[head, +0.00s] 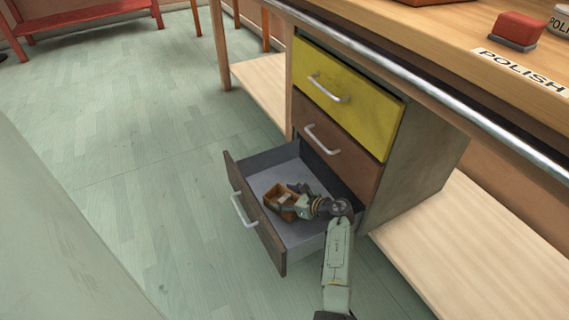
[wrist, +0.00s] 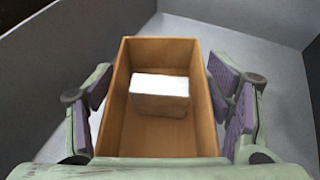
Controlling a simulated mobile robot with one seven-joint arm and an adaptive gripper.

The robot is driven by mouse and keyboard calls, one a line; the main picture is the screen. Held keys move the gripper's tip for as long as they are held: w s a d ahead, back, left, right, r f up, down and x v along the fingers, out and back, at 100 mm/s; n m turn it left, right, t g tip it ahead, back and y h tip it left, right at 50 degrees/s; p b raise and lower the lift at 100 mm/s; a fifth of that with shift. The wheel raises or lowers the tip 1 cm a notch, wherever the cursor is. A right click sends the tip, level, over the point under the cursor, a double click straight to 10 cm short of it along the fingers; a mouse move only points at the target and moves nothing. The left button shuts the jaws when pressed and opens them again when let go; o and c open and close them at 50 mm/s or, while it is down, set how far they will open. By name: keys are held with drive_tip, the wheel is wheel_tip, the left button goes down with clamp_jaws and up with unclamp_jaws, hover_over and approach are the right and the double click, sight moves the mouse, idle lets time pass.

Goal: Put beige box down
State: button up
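A small beige box (wrist: 160,94) with a bright white top sits inside an open-topped wooden box (wrist: 155,135). In the head view the wooden box (head: 287,214) is in the pulled-out bottom drawer (head: 248,218), near its front. My gripper (head: 297,196) reaches into the drawer at the wooden box. In the wrist view its two purple-padded fingers are spread apart, one on each side of the wooden box, with slight gaps visible. The beige box lies between them without finger contact. The wooden box's underside is hidden.
The cabinet above has a closed brown drawer (head: 334,150) and a closed yellow drawer (head: 347,95). A workbench (head: 450,45) with a metal front rail is overhead, holding a red block (head: 518,28) and a POLISH label (head: 520,70). Drawer walls surround my gripper. The floor at left is open.

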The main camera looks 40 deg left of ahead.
drive_tip(key=o, duration=0.3)
drive_tip(key=shift+o, duration=0.2)
